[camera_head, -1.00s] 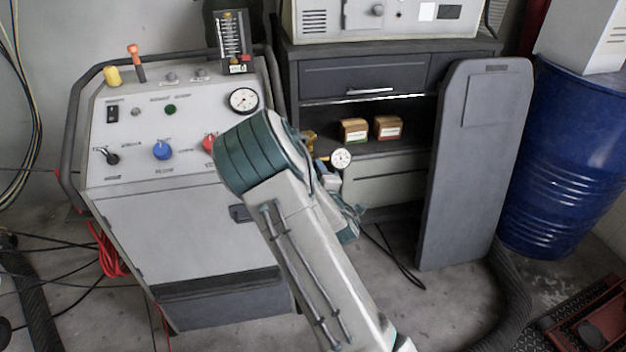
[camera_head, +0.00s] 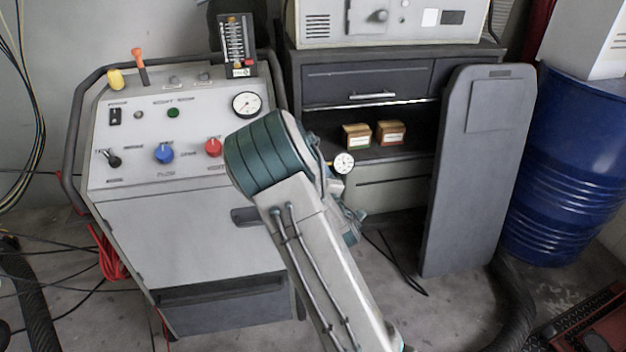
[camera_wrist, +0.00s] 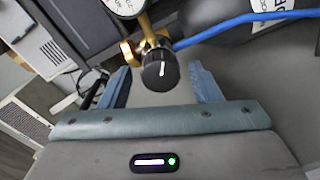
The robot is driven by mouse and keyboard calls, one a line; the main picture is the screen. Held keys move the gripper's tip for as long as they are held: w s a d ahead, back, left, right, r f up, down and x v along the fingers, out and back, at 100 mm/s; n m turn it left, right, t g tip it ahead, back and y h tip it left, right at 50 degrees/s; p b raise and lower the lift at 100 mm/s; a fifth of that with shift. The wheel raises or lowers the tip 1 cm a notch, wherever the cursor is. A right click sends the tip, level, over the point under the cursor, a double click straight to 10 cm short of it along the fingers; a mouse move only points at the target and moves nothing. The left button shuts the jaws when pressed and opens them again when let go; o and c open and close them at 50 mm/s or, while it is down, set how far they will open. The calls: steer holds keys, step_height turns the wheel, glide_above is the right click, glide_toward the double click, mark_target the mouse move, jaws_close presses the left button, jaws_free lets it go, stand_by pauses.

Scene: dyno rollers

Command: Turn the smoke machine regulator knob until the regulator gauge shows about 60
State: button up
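In the wrist view, the black regulator knob (camera_wrist: 159,70) with a white mark line sits on a brass fitting (camera_wrist: 146,35). The mark tilts slightly right of upright. My gripper (camera_wrist: 161,87) is open, one finger on each side of the knob, with a visible gap on both sides. The regulator gauge (camera_wrist: 124,5) is cut off at the top edge of the wrist view. In the head view, the small white gauge (camera_head: 343,162) shows right of my wrist; its reading is too small to tell. My arm hides the knob and fingertips there.
The grey smoke machine cabinet (camera_head: 190,235) carries a larger gauge (camera_head: 246,104), a blue knob (camera_head: 163,153) and a red knob (camera_head: 213,147). A blue hose (camera_wrist: 240,24) runs right from the fitting. A dark drawer cabinet (camera_head: 365,77), grey panel (camera_head: 470,180) and blue barrel (camera_head: 570,160) stand right.

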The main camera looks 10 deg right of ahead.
steer(key=shift+d, duration=0.15)
steer(key=shift+s+f, duration=0.1)
steer(key=s+p, duration=1.1)
steer(key=s, duration=0.2)
steer(key=shift+s+r, duration=0.25)
steer(key=shift+s, duration=0.05)
steer(key=shift+d, duration=0.1)
steer(key=shift+r, duration=0.1)
